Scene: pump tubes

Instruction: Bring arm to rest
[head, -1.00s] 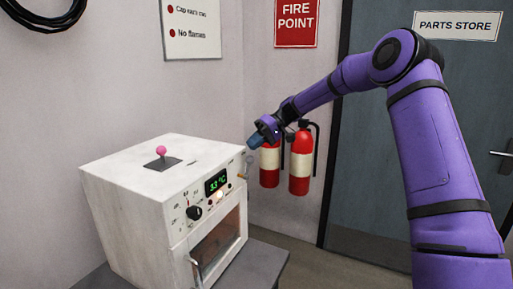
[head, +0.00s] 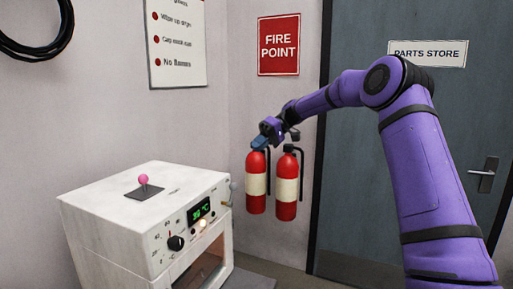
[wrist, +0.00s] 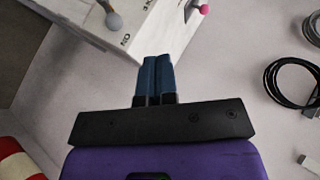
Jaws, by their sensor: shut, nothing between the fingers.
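My purple arm reaches in from the right in the head view. My gripper (head: 259,143) is at its end, in front of the upper part of the left fire extinguisher in the picture and to the upper right of the white oven. In the wrist view, my gripper (wrist: 155,62) shows two blue fingers pressed together with nothing between them. The oven's edge shows beyond the fingertips there. Nothing is held.
The white oven (head: 110,207) has a pink-knobbed lever (head: 143,181) on top and a lit display. Two red fire extinguishers (head: 256,203) (head: 287,205) hang by the wall corner. A grey door (head: 360,200) stands behind my arm. A black cable coil (head: 38,40) hangs upper left.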

